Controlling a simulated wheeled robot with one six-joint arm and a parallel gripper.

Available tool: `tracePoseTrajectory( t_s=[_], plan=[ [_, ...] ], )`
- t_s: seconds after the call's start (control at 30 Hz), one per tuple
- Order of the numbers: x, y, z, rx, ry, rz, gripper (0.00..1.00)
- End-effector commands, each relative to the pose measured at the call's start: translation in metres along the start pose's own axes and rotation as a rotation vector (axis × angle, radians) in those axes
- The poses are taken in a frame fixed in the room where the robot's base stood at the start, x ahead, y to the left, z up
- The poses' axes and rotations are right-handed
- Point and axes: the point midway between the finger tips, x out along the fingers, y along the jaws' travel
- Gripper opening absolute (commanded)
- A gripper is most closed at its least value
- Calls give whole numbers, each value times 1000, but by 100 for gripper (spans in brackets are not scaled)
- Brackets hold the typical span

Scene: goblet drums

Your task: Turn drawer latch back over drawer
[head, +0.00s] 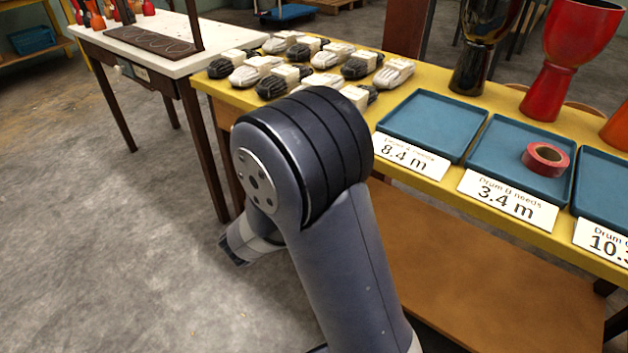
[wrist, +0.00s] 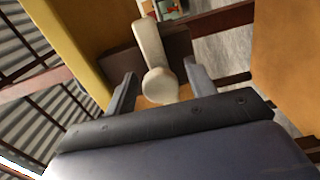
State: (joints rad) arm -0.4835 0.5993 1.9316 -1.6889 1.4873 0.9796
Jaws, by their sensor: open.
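In the wrist view, a cream latch (wrist: 150,45) with a rounded end runs down the middle of the picture. It crosses in front of a dark brown panel (wrist: 120,64), which looks like the drawer front. My gripper (wrist: 160,68) is open, with one dark finger on each side of the latch. The latch's rounded end lies between the fingers in the picture; I cannot tell whether either finger touches it. In the head view my arm covers this area, and I cannot make out the latch or the fingertips there.
An orange-brown lower shelf (head: 470,270) lies underneath. A white table (head: 170,62) stands at left. Floor at left is clear.

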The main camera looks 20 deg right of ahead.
Motion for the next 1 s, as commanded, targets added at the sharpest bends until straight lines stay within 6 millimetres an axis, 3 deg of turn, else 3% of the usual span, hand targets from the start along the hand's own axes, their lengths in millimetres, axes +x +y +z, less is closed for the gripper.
tracePoseTrajectory(
  t_s=[0.27, 0.7, 1.0],
  plan=[
    [-9, 1, -1, 0, 3, 0, 52],
    [-81, 2, -1, -1, 6, 1, 52],
    [-107, 0, 0, 0, 1, 0, 52]
  ],
)
